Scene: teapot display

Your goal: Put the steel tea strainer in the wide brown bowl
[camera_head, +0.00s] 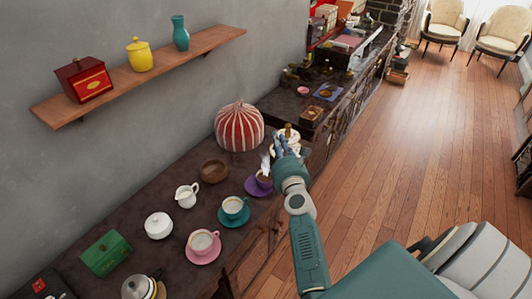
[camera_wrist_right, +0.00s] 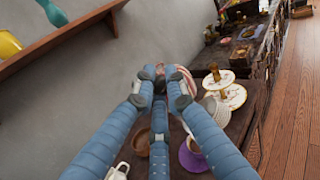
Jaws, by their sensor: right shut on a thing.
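The wide brown bowl (camera_head: 214,171) stands on the dark counter, left of the purple cup; it also shows in the right wrist view (camera_wrist_right: 141,144), below and left of my fingertips. My right gripper (camera_head: 277,147) is above the counter near the purple cup, right of the bowl and apart from it. In the wrist view its blue fingers (camera_wrist_right: 161,88) close on a small dark, greyish thing. It appears to be the steel tea strainer (camera_wrist_right: 160,74), mostly hidden by the fingers. My left gripper is out of view.
The purple cup (camera_head: 264,180), teal cup (camera_head: 233,207) and pink cup (camera_head: 202,242) stand on saucers. A white creamer (camera_head: 187,195) is beside the bowl. A striped red-and-white dome (camera_head: 239,127) stands behind. A tiered stand (camera_wrist_right: 233,97) is close to my right gripper.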

